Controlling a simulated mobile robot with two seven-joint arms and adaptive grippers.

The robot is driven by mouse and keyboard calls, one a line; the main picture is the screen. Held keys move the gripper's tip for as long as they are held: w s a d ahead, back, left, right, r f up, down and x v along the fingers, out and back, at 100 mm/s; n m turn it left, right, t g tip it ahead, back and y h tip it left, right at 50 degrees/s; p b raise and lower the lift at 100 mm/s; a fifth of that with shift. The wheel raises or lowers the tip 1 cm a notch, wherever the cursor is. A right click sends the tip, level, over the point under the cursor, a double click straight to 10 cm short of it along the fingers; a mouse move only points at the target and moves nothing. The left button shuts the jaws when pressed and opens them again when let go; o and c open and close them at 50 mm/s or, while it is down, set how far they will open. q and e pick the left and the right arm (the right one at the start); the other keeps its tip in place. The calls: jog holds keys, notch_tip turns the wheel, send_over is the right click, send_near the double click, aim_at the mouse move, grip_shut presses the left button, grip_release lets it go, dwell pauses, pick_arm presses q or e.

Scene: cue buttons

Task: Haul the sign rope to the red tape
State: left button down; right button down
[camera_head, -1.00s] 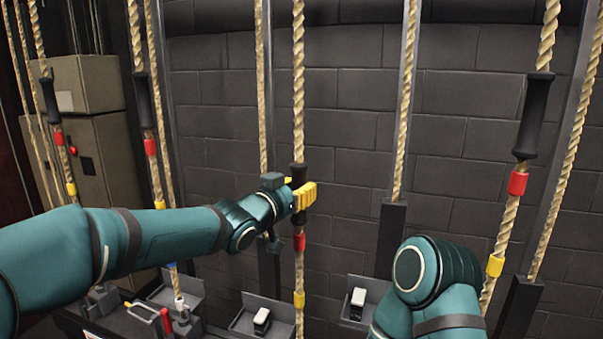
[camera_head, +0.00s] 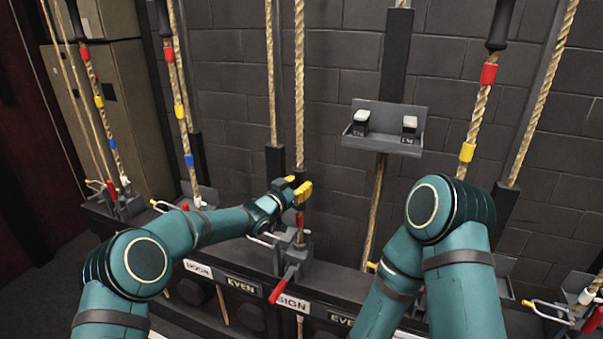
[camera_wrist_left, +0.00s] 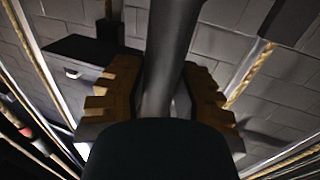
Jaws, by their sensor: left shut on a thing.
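The sign rope (camera_head: 299,110) hangs in the middle of the head view, above the white SIGN label (camera_head: 293,303). My left gripper (camera_head: 300,190), with yellow fingers, is shut on the black sleeve of this rope. The left wrist view shows the dark sleeve (camera_wrist_left: 172,60) between the two jaws. The red tape (camera_head: 299,218) on this rope sits just below the gripper, close above the rope lock (camera_head: 292,256) with its red handle (camera_head: 284,285). My right arm reaches down at the lower right; its gripper is not seen.
A grey tray with two pale-topped weights (camera_head: 385,130) hangs at the right of the rope. Other taped ropes (camera_head: 178,90) stand left and right. A dark rail (camera_head: 335,287) with locks and labels runs along the bottom. A cabinet (camera_head: 115,70) stands at the left.

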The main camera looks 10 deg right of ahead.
pick_arm(q)
jog(key=shift+d+f+b, duration=0.1)
jog(key=shift+f+b, duration=0.5)
jog(key=shift+f, duration=1.25)
jog(key=c, duration=0.7)
grip_release()
jog(key=shift+o, duration=0.2)
jog(key=v, duration=1.2)
jog(key=shift+w, duration=0.1)
